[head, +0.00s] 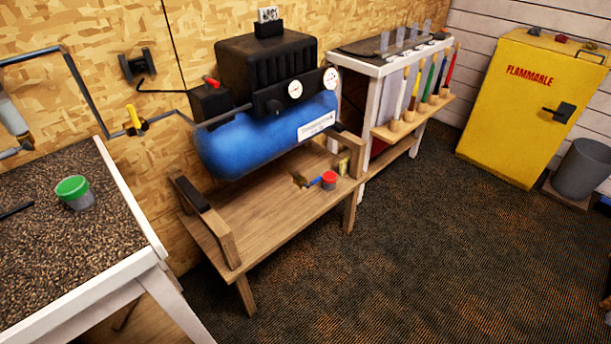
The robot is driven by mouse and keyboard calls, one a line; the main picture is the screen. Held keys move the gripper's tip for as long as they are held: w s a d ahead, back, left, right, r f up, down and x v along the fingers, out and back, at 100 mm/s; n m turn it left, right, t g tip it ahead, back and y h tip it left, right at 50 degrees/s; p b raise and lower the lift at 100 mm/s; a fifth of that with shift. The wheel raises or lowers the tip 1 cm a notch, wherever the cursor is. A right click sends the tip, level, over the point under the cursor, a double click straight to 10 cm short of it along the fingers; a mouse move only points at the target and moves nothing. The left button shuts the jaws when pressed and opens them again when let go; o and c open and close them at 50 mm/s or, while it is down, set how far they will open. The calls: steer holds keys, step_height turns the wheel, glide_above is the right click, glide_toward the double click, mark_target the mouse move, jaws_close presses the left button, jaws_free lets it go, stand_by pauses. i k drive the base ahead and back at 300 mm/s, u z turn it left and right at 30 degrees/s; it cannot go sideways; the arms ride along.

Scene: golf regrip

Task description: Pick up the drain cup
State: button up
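A small red cup (329,180) stands on the wooden bench under the blue air compressor, near the bench's right end. It appears upright. A short blue piece (313,182) lies just left of it, close by or touching. A grey cup with a green top (74,190) stands on the gravel-covered table at the left. No label shows which cup is the drain cup; the red one is the one below the compressor. My gripper is not in view.
The blue compressor tank (265,135) overhangs the wooden bench (250,222). A yellow item (344,164) stands behind the red cup. A white-framed rack (395,62) holds upright coloured sticks. A yellow cabinet (530,105) and grey bin (582,168) stand at right. Carpet in front is clear.

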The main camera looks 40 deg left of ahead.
mark_target(330, 178)
steer(key=u, duration=0.7)
steer(key=i, duration=1.15)
steer(key=u, duration=0.7)
